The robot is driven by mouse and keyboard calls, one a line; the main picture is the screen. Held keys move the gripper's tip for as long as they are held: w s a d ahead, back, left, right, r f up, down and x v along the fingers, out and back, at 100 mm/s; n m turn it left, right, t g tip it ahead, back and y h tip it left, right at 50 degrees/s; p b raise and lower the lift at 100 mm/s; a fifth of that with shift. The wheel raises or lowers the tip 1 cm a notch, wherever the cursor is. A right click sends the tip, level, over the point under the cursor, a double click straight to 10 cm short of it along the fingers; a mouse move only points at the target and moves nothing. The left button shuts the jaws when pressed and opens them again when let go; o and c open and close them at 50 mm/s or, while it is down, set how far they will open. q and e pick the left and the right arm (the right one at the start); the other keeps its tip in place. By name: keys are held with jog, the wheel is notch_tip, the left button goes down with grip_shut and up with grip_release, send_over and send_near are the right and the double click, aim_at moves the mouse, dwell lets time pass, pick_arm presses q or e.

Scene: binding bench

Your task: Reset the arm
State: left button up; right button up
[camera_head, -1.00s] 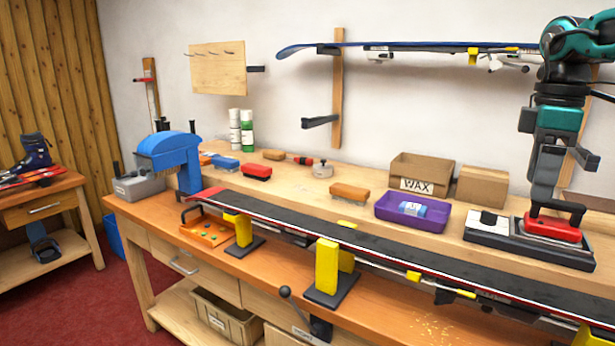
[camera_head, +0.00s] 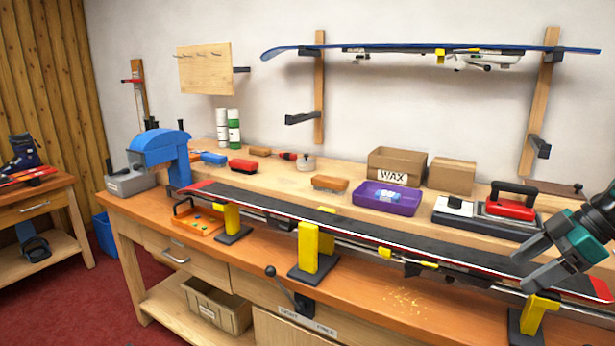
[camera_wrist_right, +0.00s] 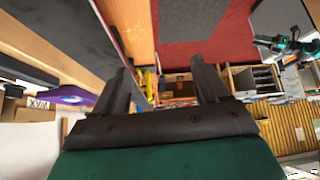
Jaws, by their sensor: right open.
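My right gripper (camera_head: 524,268) is at the right edge of the head view, pointing left over the right end of the ski. Its jaws are open and nothing is between them. The two dark fingers (camera_wrist_right: 163,85) stand apart in the right wrist view too. The red iron (camera_head: 511,204) with a black handle rests on its dark base (camera_head: 487,222) at the back right of the bench, apart from the gripper. My left gripper does not show in the head view. A teal and black part, likely of my left arm, shows small in the wrist view.
A long dark ski (camera_head: 330,225) lies across yellow supports (camera_head: 310,245) along the bench. A purple tray (camera_head: 395,207), a wax box (camera_head: 385,166) and a brown box (camera_head: 452,176) stand behind it. A blue ski (camera_head: 300,50) hangs on the wall rack.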

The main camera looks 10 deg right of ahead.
jog(key=s+a+f+m+t, duration=0.2)
jog(key=s+a+f+t, duration=0.1)
jog(key=f, duration=0.4)
jog(key=s+a+f+m+t, duration=0.1)
jog(key=s+a+f+t, duration=0.15)
jog(key=f, duration=0.45)
jog(key=s+a+f+m+t, duration=0.2)
jog(key=s+f+t, duration=0.1)
jog(key=f, duration=0.5)
jog(key=s+a+f+m+g+h, duration=0.1)
jog(key=s+a+f+m+h, duration=0.1)
jog(key=a, duration=0.8)
jog(key=s+a+f+m+h, duration=0.2)
jog(key=a+f, duration=0.3)
jog(key=a, duration=0.6)
jog(key=shift+s+a+g, duration=0.3)
jog(key=shift+s+g, duration=0.05)
jog(key=shift+s, duration=0.55)
jog(key=shift+c, duration=0.3)
